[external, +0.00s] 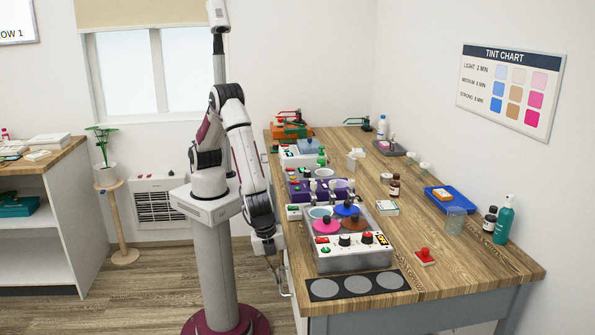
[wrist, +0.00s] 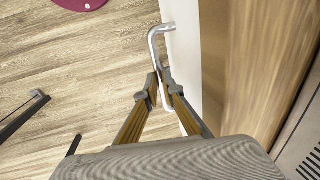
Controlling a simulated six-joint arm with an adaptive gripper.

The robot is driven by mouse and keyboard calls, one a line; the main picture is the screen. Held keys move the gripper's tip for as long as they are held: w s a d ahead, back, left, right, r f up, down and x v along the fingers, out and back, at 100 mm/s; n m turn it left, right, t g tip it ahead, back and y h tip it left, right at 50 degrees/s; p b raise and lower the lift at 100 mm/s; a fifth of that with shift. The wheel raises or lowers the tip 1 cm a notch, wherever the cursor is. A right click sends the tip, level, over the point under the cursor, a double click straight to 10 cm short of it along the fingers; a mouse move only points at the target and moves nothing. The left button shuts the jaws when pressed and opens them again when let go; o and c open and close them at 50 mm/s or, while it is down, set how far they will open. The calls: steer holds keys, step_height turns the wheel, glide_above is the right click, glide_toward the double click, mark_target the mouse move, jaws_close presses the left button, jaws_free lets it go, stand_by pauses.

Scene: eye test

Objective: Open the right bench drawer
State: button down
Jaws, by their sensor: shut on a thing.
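My gripper (wrist: 162,78) is shut on a silver bar handle (wrist: 153,48) in the wrist view, one finger on each side of the bar. The handle is fixed to a white drawer front (wrist: 186,50) under the wooden bench edge. In the external view my gripper (external: 277,268) hangs low at the left side of the bench, near its front corner, with the handle (external: 286,291) just below it. The gap between the drawer front and the bench is not clear, so I cannot tell how far the drawer is out.
Open wooden floor (wrist: 70,55) lies left of the handle.

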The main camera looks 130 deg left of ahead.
steer(key=s+d, duration=1.6)
steer(key=shift+s+d, duration=0.2)
steer(key=shift+s, duration=0.05)
steer(key=c, duration=2.4)
jaws_free()
steer(key=shift+c, duration=0.2)
steer(key=shift+r, duration=0.15)
step_height(320, 180, up, 12)
steer(key=s+d, duration=0.1)
steer(key=shift+s+d+f, duration=0.25)
steer(key=shift+s+d, duration=0.05)
